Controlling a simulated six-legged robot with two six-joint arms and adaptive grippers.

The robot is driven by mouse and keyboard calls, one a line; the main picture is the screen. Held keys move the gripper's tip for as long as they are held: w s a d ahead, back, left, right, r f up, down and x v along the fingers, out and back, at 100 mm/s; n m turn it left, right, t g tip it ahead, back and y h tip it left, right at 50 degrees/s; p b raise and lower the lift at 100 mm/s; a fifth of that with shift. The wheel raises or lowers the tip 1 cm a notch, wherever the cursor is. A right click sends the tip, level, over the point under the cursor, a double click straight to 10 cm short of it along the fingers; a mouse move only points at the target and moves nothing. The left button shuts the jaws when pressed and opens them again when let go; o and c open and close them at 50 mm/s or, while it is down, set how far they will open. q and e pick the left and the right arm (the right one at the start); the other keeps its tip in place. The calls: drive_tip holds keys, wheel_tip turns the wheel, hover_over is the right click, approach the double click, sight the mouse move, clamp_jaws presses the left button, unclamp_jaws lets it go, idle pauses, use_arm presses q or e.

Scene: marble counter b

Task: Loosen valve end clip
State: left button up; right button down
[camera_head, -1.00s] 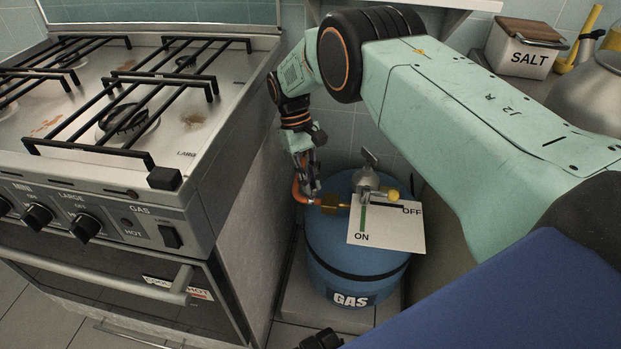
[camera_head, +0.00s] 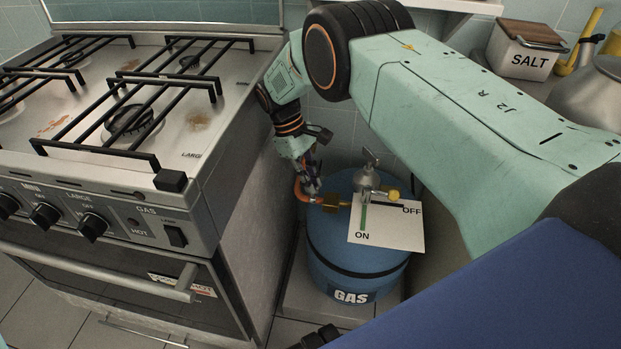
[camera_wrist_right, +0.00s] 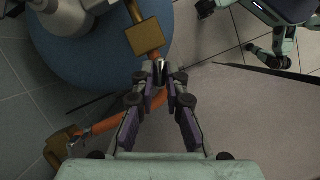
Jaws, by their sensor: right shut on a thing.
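A blue gas cylinder (camera_head: 345,265) stands beside the stove. Its grey valve (camera_head: 368,180) is on top, with a brass fitting (camera_head: 333,203) on its left side. An orange hose (camera_head: 298,187) meets this fitting. In the right wrist view the brass fitting (camera_wrist_right: 144,38) is just beyond my fingertips, and the orange hose (camera_wrist_right: 108,123) runs down and left to another brass end. My right gripper (camera_head: 312,184) is at the valve end of the hose. Its fingertips (camera_wrist_right: 160,74) are shut on a small shiny metal piece, apparently the end clip, mostly hidden. My left gripper is not in view.
The stove (camera_head: 130,180) with black grates stands close on the left. A white ON/OFF card (camera_head: 400,235) is by the valve. A wall is behind the cylinder. A salt box (camera_head: 522,50) and metal pot are on the right counter.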

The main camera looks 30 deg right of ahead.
drive_tip(key=c, duration=1.4)
unclamp_jaws()
wheel_tip(320, 180, up, 10)
drive_tip(key=shift+r, duration=0.1)
